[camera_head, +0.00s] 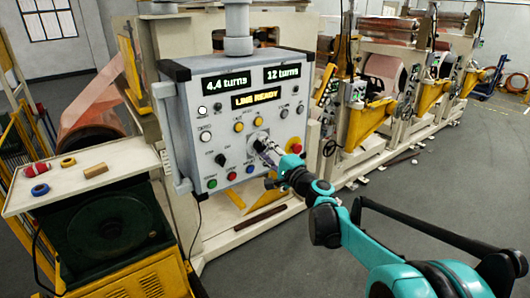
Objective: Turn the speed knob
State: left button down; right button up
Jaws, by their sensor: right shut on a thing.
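A grey control panel (222,170) hangs from a post in the middle of the view. Its displays read "4.4 turns", "12 turns" and "LINE READY". My right gripper (262,145) is at the lower middle of the panel, shut on a knob on a round pale plate (253,137). I take this to be the speed knob; its label is not readable, and the fingers mostly hide it. Another dark knob (221,160) sits to its left. My left gripper is not in view.
Buttons surround the gripped knob, including a red one (296,148) close on the right and a row below. A cart top (125,180) at left holds tape rolls and a block. Copper foil machines (385,75) stand behind. Grey floor lies open at right.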

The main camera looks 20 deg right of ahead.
jog(key=n, duration=0.7)
jog(key=shift+f+y+b, duration=0.1)
jog(key=shift+y+b, duration=0.2)
jog(key=shift+b, duration=0.1)
jog(key=n, duration=0.6)
jog(key=shift+g, duration=0.3)
jog(key=shift+n, duration=0.3)
jog(key=o, duration=1.2)
jog(key=shift+d, duration=0.1)
jog(key=shift+c, duration=0.2)
jog(key=v, duration=1.2)
jog(key=shift+d, duration=0.1)
